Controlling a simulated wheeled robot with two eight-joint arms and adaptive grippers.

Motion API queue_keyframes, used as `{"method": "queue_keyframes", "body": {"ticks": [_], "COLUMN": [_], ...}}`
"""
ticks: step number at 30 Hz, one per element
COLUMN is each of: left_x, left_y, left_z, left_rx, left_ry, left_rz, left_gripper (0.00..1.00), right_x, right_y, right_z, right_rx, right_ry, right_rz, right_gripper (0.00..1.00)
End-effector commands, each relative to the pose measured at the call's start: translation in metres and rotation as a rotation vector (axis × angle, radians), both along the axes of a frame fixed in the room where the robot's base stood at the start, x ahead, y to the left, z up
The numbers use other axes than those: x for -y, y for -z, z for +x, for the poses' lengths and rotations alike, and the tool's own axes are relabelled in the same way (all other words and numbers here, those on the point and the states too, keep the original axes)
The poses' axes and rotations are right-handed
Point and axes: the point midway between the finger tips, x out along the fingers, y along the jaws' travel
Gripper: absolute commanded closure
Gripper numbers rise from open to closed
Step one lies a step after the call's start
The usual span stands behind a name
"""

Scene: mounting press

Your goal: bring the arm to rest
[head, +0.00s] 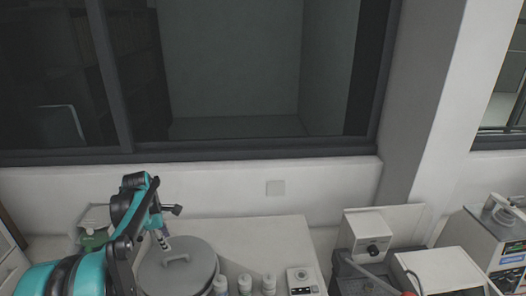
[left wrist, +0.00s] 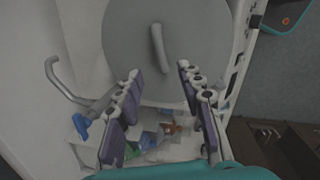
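My left arm comes in at the lower left of the head view. Its left gripper (head: 165,243) hangs in front of the round grey lid (head: 190,272), near that lid's left edge in the picture. In the left wrist view the left gripper (left wrist: 158,72) has its two purple-padded fingers well apart, with nothing held between them. The round grey lid (left wrist: 125,40), with its bar handle (left wrist: 158,48), lies beyond the fingertips. I cannot tell the exact gap to it. My right gripper shows in neither view.
Several white bottles (head: 245,284) and a small white device (head: 301,281) stand right of the lid. A box with a dial (head: 367,249) and other instruments (head: 495,245) fill the right. A curved metal pipe (left wrist: 70,85) is left of the fingers. The bench behind the bottles is bare.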

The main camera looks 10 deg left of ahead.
Motion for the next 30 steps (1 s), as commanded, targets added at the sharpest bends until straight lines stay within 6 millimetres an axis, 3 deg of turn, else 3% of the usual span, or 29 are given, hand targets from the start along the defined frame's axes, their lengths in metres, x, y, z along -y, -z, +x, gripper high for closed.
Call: {"method": "queue_keyframes", "body": {"ticks": [5, 11, 15, 21, 27, 30], "left_x": [0.032, 0.121, 0.180, 0.245, 0.278, 0.285], "left_y": [0.012, 0.050, 0.089, 0.163, 0.220, 0.232], "left_z": [-0.006, -0.039, -0.075, -0.130, -0.167, -0.174], "left_rx": [0.027, 0.107, 0.164, 0.231, 0.267, 0.273], "left_ry": [0.152, 0.640, 1.015, 1.523, 1.859, 1.937], "left_rz": [0.045, 0.205, 0.349, 0.577, 0.762, 0.810], "left_gripper": [0.62, 0.62, 0.62, 0.62, 0.62, 0.62], "right_x": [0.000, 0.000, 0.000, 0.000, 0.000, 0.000], "right_y": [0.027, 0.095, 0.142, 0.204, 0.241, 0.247], "right_z": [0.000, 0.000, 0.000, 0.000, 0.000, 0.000], "right_rx": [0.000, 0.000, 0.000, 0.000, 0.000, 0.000], "right_ry": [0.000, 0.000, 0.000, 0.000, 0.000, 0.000], "right_rz": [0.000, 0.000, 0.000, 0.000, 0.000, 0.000], "right_gripper": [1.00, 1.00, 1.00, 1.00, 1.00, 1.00]}}
